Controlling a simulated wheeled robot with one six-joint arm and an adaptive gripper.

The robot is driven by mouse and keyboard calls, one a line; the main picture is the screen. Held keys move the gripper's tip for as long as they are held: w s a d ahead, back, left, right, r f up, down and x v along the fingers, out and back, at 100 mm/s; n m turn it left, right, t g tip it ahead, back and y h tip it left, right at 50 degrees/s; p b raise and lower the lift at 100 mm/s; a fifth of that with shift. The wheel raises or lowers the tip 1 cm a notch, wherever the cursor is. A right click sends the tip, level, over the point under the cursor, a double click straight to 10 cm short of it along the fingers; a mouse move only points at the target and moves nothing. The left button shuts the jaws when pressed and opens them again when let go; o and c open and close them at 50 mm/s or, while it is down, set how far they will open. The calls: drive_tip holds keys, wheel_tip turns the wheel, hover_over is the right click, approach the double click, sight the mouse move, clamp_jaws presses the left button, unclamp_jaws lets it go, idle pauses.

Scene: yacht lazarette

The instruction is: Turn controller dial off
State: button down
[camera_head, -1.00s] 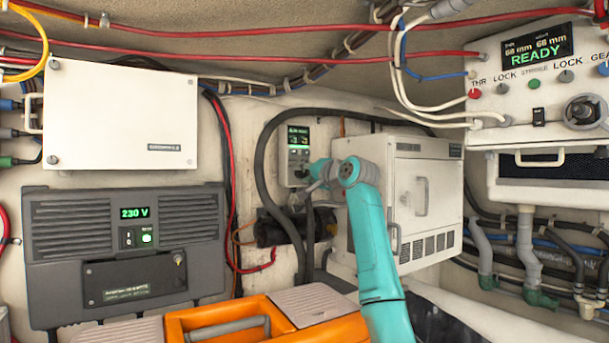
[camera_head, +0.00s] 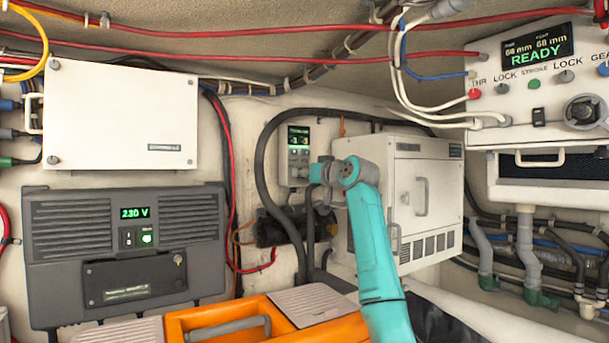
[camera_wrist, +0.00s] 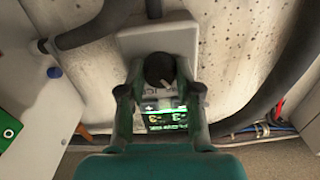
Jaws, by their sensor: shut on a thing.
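The controller (camera_head: 299,140) is a small pale box with a lit screen, mounted on the back wall left of the white cabinet. In the wrist view its box (camera_wrist: 150,40) shows upside down, with a black round dial (camera_wrist: 160,70) bearing a pale pointer mark and a green-lit screen (camera_wrist: 163,116) below it. My gripper (camera_wrist: 160,85) has one finger on each side of the dial and is shut on it. In the head view my gripper (camera_head: 318,172) is at the lower part of the controller, and the dial is hidden or too small to make out.
A thick black hose (camera_head: 262,165) loops around the controller. A white cabinet (camera_head: 420,185) stands close to the right. An orange case (camera_head: 255,308) lies below in front. A grey 230 V unit (camera_head: 120,245) hangs at left.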

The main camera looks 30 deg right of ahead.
drive_tip(key=n, duration=0.6)
drive_tip(key=shift+n, duration=0.4)
idle(0.4)
drive_tip(key=c, duration=0.8)
unclamp_jaws()
drive_tip(key=s, duration=1.2)
drive_tip(key=shift+f, duration=0.1)
